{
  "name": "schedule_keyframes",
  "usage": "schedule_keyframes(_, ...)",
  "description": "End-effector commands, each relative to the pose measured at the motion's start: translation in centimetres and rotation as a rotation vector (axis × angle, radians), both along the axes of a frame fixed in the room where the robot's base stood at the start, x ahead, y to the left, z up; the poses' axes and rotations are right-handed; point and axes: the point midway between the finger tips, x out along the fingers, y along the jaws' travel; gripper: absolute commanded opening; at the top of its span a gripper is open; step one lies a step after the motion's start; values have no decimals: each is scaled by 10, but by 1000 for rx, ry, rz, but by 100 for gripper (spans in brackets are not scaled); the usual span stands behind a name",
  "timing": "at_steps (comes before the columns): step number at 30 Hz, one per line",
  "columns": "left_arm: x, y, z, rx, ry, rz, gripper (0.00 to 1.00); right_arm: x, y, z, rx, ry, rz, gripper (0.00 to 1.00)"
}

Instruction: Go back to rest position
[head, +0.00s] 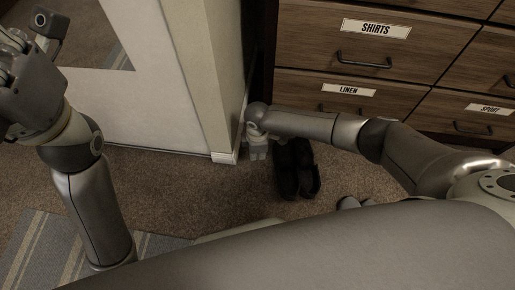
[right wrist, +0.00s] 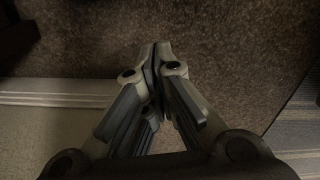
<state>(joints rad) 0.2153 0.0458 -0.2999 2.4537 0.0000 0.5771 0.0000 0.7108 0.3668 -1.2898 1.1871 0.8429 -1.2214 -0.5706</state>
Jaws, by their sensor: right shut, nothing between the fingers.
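My right gripper (head: 257,153) hangs low at the end of my right arm, above the carpet between the wall corner and a pair of black shoes. In the right wrist view its fingertips (right wrist: 158,62) meet, with nothing between them. My left gripper (head: 28,42) is raised at the upper left of the head view. It is partly cut off by the picture edge, so its opening is unclear. No object shows in it.
Black shoes (head: 297,168) stand on the carpet (head: 185,190) beside my right gripper. A wooden drawer unit (head: 430,85) with labels such as SHIRTS and LINEN is behind my right arm. A white wall corner (head: 208,85) stands close left. A striped rug (head: 45,250) lies lower left.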

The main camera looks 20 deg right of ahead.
Motion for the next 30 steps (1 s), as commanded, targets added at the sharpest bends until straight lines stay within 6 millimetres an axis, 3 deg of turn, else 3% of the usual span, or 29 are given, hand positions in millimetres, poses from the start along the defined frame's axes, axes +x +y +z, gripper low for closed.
schedule_keyframes(11, 3, 0, -3, -1, 17, -1, 0, 0, 1, 7, 2, 0, 0, 0)
schedule_keyframes(14, 4, 0, -3, -1, 24, -1, 0, -1, 18, 10, 50, -27, 1, 0)
schedule_keyframes(17, 5, 1, -3, -2, 38, -2, 0, -2, 62, 23, 181, -98, -2, 0)
schedule_keyframes(20, 9, 1, -5, -3, 62, -3, 0, 0, 123, 55, 392, -211, -27, 0)
schedule_keyframes(21, 9, 2, -6, -3, 71, -4, 0, 1, 148, 74, 488, -263, -44, 0)
schedule_keyframes(24, 12, 2, -10, -6, 97, -5, 0, 6, 197, 133, 727, -392, -100, 0)
schedule_keyframes(27, 13, 3, -14, -8, 121, -6, 0, 11, 226, 204, 960, -523, -167, 0)
schedule_keyframes(30, 14, 4, -18, -10, 146, -8, 0, 14, 235, 281, 1184, -658, -243, 0)
